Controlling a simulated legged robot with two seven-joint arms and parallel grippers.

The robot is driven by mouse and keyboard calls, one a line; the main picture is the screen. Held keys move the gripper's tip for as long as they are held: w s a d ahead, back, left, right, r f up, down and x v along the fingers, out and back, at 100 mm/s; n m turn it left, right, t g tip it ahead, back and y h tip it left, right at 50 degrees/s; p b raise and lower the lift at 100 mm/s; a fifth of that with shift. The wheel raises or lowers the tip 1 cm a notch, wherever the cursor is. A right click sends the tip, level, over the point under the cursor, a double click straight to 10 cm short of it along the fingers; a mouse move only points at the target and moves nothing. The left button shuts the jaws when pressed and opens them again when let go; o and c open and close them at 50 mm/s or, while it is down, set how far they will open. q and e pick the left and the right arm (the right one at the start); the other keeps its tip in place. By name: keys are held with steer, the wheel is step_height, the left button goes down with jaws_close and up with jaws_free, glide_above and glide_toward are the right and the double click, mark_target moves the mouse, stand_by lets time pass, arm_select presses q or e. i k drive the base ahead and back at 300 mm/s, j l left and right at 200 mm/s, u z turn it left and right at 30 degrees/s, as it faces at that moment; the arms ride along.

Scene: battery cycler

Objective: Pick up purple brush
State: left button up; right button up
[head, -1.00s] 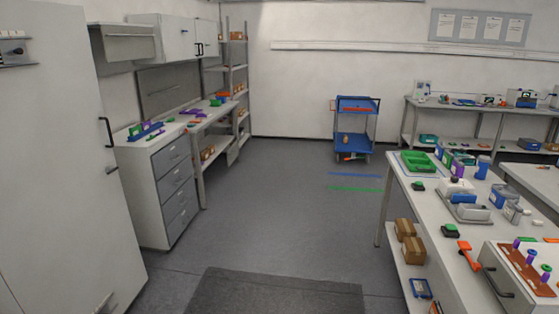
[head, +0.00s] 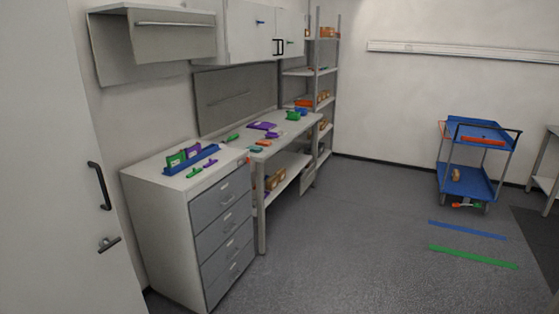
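I cannot tell for sure which purple thing is the brush. A small thin purple item (head: 211,164) lies on top of the drawer cabinet, beside a similar green item (head: 194,172). A flat purple item (head: 262,125) and a smaller purple item (head: 272,135) lie on the workbench behind the cabinet. Another purple piece (head: 193,152) stands in the blue rack on the cabinet. All are too small to make out bristles. Neither of my grippers is in view.
The drawer cabinet (head: 172,225) stands at the left with the blue rack (head: 178,168) on top. The workbench (head: 227,145) and a shelf unit (head: 337,85) follow behind it. A blue cart (head: 466,182) stands at the right. The floor (head: 360,230) between is clear.

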mark_target(273, 135)
steer(key=i, duration=1.35)
steer(key=i+l, duration=0.15)
steer(key=i, duration=1.2)
steer(key=i+z, duration=0.25)
steer(key=i+j+z, duration=0.15)
steer(key=z, duration=0.65)
steer(key=u, duration=1.25)
steer(key=i+l+u, duration=0.15)
steer(key=i+l, duration=0.35)
steer(key=i+l+u, duration=0.2)
steer(key=i+l, duration=0.35)
steer(key=i+l+u, duration=0.15)
steer(key=i+l, duration=0.35)
steer(key=l, duration=0.2)
